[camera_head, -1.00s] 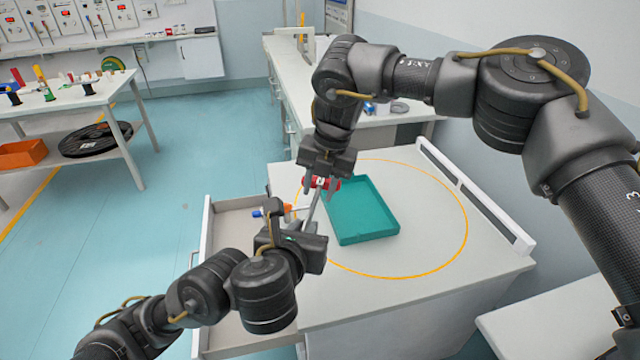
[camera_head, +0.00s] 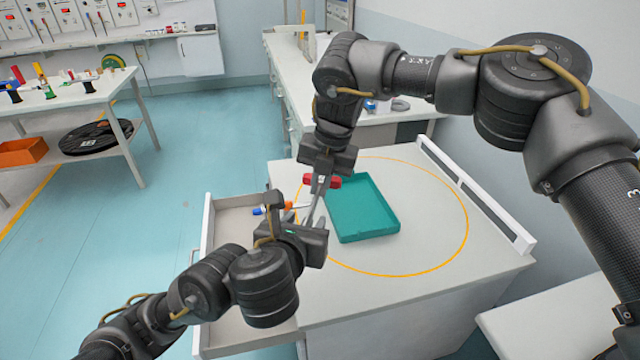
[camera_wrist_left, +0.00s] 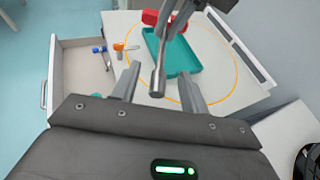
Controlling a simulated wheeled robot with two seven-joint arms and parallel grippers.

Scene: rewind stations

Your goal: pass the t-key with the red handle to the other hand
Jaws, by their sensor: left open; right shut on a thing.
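The t-key's red handle (camera_head: 334,181) is held in my right gripper (camera_head: 321,183), above the table beside the teal tray. The handle also shows at the top of the left wrist view (camera_wrist_left: 150,17). Its grey shaft (camera_wrist_left: 158,70) hangs down, tilted, toward my left gripper. My left gripper (camera_head: 307,216) is below the right one. In the left wrist view its two fingers (camera_wrist_left: 158,88) are open, with the shaft's lower end appearing between them and no finger seen closed on it. My right gripper's fingers partly hide the handle.
The teal tray (camera_head: 385,228) looks empty and lies inside an orange ring on the white table. A raised white rail (camera_head: 480,200) edges the table's right side.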

